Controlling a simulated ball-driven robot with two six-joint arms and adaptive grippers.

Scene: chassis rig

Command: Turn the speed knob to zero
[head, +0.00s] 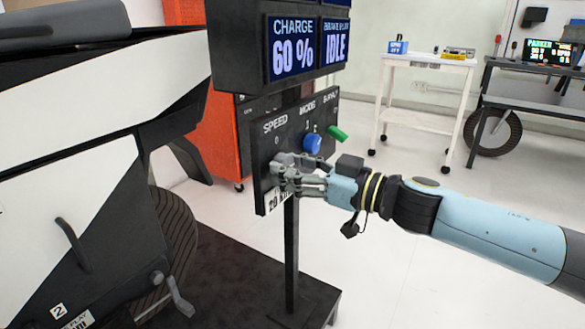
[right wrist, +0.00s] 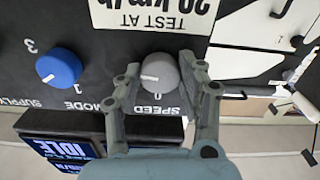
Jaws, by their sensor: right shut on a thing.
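The speed knob (right wrist: 160,72) is a grey round dial on the black control panel (right wrist: 100,40), under the SPEED label. In the right wrist view, which shows the panel upside down, its white mark points left, towards the blue knob, while the printed 0 lies just below the dial. My right gripper (right wrist: 160,82) is shut on the knob, one finger on each side. In the head view my right gripper (head: 288,172) covers most of the knob. My left gripper is not in view.
A blue MODE knob (head: 312,144) and a green SUPPLY control (head: 337,132) are beside the speed knob. A display (head: 293,46) above reads CHARGE 60 % and IDLE. A white and black vehicle (head: 80,180) stands at the left. A white trolley (head: 425,62) stands behind.

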